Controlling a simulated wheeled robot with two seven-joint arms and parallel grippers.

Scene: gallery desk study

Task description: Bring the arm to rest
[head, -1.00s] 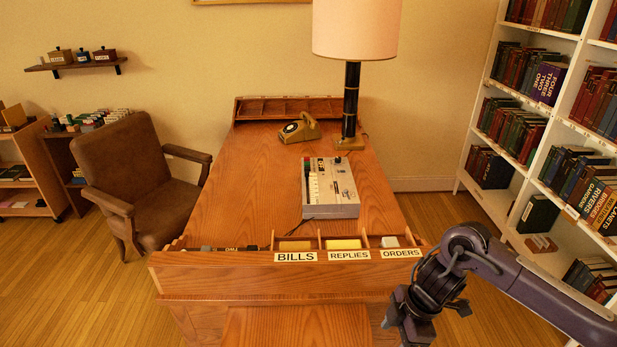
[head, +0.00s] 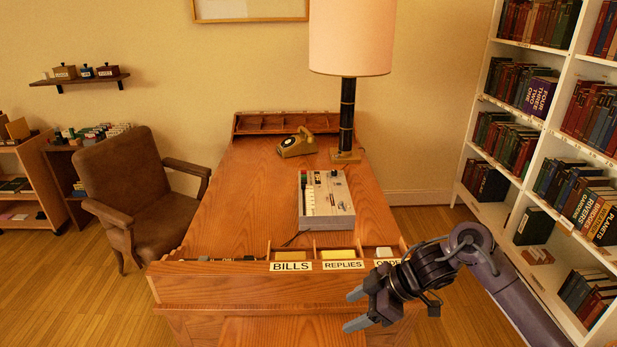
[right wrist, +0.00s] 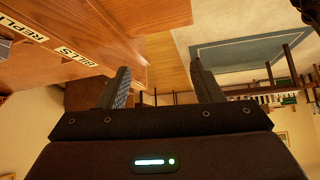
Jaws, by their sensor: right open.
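My right gripper (head: 355,309) is open and empty in the head view, in front of the desk's near right corner, with its fingers toward the left. Its arm comes in from the lower right and covers part of the ORDERS label. In the right wrist view the two fingers (right wrist: 164,88) stand apart with nothing between them. The front of the wooden desk (head: 205,285) is close to the gripper; I cannot tell whether they touch. My left gripper is not in view.
A labelled sorter with BILLS (head: 290,266) and REPLIES (head: 343,265) runs along the desk's near edge. A grey tape machine (head: 327,203), a telephone (head: 297,143) and a lamp (head: 350,40) stand behind it. A brown chair (head: 125,180) is left, a white bookshelf (head: 480,212) right.

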